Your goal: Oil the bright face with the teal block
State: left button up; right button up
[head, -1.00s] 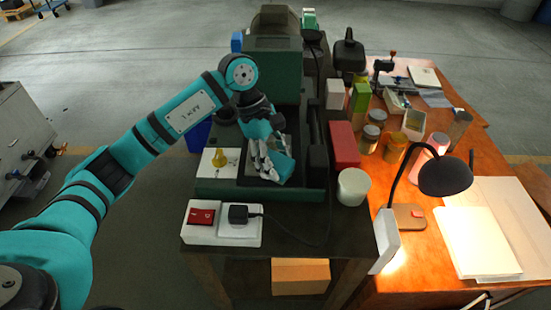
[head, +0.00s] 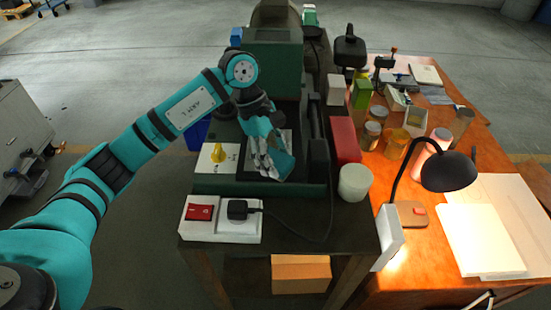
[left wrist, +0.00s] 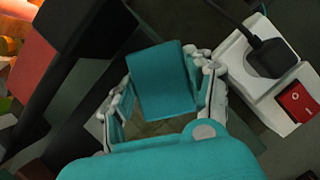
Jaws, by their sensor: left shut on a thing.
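My left gripper (head: 270,158) is shut on the teal block (head: 281,163) and holds it over the bed of the green machine (head: 262,187). In the left wrist view the block (left wrist: 162,80) sits between the two grey-and-teal fingers of this gripper (left wrist: 165,100). A light grey plate (head: 288,137), which looks like the bright face, lies under and around the gripper and is mostly hidden by it. I cannot tell whether the block touches the plate. My right gripper is not in view.
A white switch box (head: 222,232) with a red switch and black plug is in front. A red box (head: 345,141), a pale round tub (head: 354,182) and several jars stand to the right. A black lamp (head: 447,172) lights the wooden table.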

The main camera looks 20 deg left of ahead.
pick_arm(q)
jog(key=shift+w+a+b, duration=0.2)
jog(key=shift+w+b, duration=0.25)
jog(key=shift+w, duration=0.4)
jog(key=shift+w+a+b, duration=0.2)
jog(key=shift+w+b, duration=0.2)
jog(key=shift+w, duration=0.4)
